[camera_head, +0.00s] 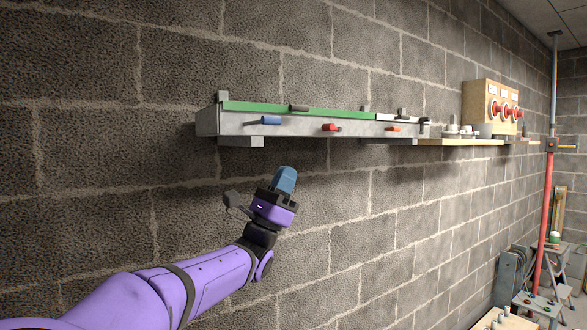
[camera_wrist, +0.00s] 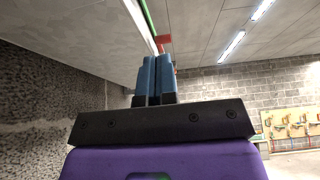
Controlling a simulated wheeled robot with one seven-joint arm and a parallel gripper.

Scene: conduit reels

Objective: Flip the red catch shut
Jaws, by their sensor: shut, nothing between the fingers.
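The red catch (camera_head: 331,127) is a short red piece on the front face of a long grey metal channel (camera_head: 230,125) fixed to the block wall. It lies roughly level in the head view; I cannot tell whether it is open or shut. A red piece, likely the same catch (camera_wrist: 162,40), shows just beyond my fingertips in the wrist view. My gripper (camera_head: 286,172) has blue fingers and is below the channel, left of and lower than the red catch, apart from it. Its fingers are together and empty, also in the wrist view (camera_wrist: 155,58).
A blue catch (camera_head: 265,121) and an orange catch (camera_head: 393,129) flank the red one on the channel. A green strip (camera_head: 300,110) runs along the top. Right of it are a shelf (camera_head: 460,142) and a wooden box with red knobs (camera_head: 480,105). The wall below is clear.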

